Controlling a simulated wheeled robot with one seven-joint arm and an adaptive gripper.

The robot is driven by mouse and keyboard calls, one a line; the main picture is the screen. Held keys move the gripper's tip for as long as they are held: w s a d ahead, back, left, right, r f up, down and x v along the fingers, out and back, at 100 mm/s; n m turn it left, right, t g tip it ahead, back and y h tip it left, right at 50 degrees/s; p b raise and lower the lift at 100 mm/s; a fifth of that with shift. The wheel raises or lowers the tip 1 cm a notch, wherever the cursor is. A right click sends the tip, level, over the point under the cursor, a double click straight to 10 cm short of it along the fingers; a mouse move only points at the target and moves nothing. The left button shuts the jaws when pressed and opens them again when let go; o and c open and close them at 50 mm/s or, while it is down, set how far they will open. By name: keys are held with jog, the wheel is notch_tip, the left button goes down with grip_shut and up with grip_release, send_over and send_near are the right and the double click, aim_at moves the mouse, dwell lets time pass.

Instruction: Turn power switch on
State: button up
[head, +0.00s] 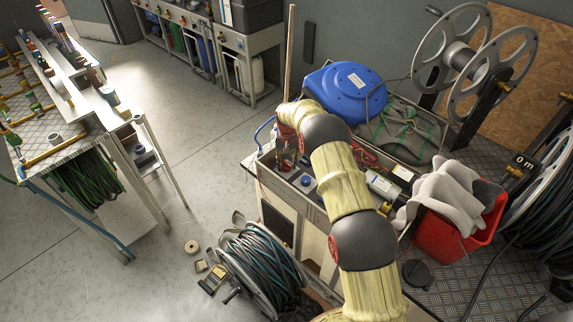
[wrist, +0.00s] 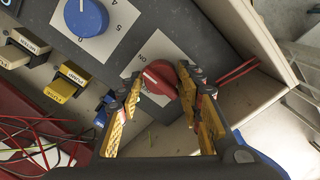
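The power switch is a red rotary knob (wrist: 158,79) on a white plate marked ON, set in a dark grey panel (wrist: 110,60) in the wrist view. My gripper (wrist: 161,76) has its two yellow-and-black fingers on either side of the knob. The fingers stand apart, with the tips very close to the knob; I cannot tell whether they touch it. The plate's lettering is partly covered by the fingers. In the head view my arm reaches over the bench, and the knob is not distinguishable there.
Red wires (wrist: 35,140) lie at the lower left. A blue hose reel (head: 345,92) and a red bin (head: 462,232) stand near my arm. The floor (head: 200,140) is open left of the bench.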

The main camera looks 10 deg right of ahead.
aim_at(287, 163)
jog(key=o, duration=0.3)
notch_tip(287, 163, up, 12)
jog(key=shift+f, duration=0.1)
dwell(0.6)
dwell(0.4)
jog(key=s+f, duration=0.4)
jog(key=shift+s+r+n+t, duration=0.4)
jog(key=shift+s+r+t, duration=0.55)
jog(key=shift+s+r, duration=5.65)
jog(key=shift+s+r+n+t, duration=0.4)
jog(key=shift+s+r+t, duration=0.5)
jog(key=shift+s+r, duration=5.75)
jog(key=shift+s+r+n+t, duration=0.7)
jog(key=shift+s+r, duration=2.4)
jog(key=shift+s, duration=6.95)
